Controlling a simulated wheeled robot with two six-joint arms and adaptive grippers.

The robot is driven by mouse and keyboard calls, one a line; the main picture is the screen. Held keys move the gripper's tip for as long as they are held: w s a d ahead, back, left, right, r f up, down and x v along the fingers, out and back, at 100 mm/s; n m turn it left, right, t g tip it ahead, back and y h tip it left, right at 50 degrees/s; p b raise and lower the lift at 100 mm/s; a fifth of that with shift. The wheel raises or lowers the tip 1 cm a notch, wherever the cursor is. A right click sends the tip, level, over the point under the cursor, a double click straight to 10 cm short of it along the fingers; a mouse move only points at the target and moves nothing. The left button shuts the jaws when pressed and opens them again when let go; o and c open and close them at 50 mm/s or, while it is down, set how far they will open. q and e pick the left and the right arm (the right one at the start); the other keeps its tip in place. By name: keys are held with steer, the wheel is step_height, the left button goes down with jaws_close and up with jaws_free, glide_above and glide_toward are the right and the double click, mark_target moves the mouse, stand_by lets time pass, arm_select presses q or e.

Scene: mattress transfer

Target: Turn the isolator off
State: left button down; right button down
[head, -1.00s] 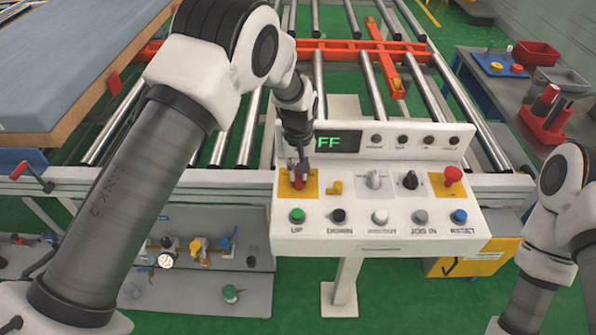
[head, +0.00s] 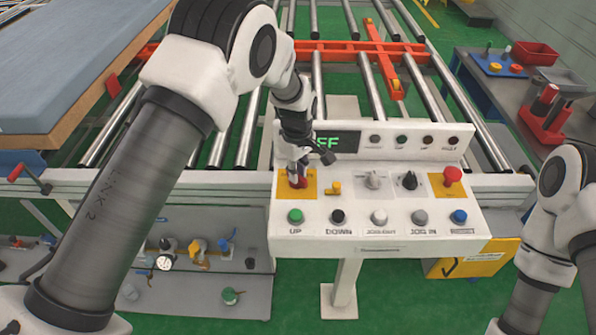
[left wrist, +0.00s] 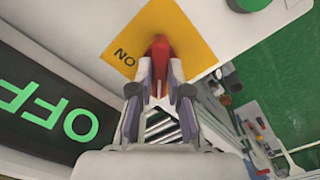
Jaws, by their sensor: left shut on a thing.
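The isolator is a red handle (left wrist: 160,50) on a yellow plate (left wrist: 185,38), with the word ON printed on the plate in the left wrist view. In the head view the yellow plate (head: 309,188) is at the left of the white control panel. My left gripper (left wrist: 160,82) is shut on the red handle. In the head view my left gripper (head: 297,178) comes down over the handle and hides much of it. The panel's display (head: 338,141) shows green letters; the left wrist view shows its display (left wrist: 45,108) reading OFF. My right gripper is out of view; only part of that arm shows.
A green UP button (head: 295,216) and other buttons line the panel's front. A red mushroom button (head: 453,175) stands at the panel's right, with a black knob (head: 409,180) and a grey knob (head: 373,180) between. A blue mattress (head: 75,60) lies at the left.

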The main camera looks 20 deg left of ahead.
arm_select(q)
steer(key=shift+s+f, duration=0.1)
steer(key=shift+f, duration=0.1)
steer(key=c, duration=1.1)
jaws_free()
steer(key=shift+a, duration=0.1)
steer(key=shift+w+a, duration=0.15)
steer(key=shift+w, duration=0.05)
steer(key=shift+r, duration=0.3)
step_height(320, 180, up, 11)
steer(key=shift+r, duration=0.15)
steer(key=shift+w, duration=0.1)
